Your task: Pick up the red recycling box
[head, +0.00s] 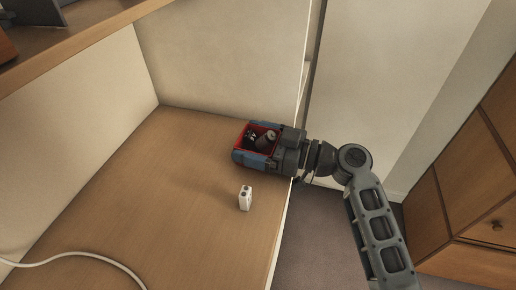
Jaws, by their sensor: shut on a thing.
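The red recycling box (242,134) is a small open-topped box near the right edge of the wooden desk surface. Dark and grey items, perhaps batteries, show inside it. My gripper (256,148) reaches in from the right and is shut on the box, with its blue-grey fingers along the box's two sides. The fingers hide most of the box's outer walls. I cannot tell whether the box's bottom touches the desk.
A small white block with dark spots on top (245,198) stands on the desk just in front of the box. A white cable (85,254) lies at the lower left. A shelf (90,42) overhangs at the upper left. Wooden drawers (480,190) stand at the right. The middle of the desk is clear.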

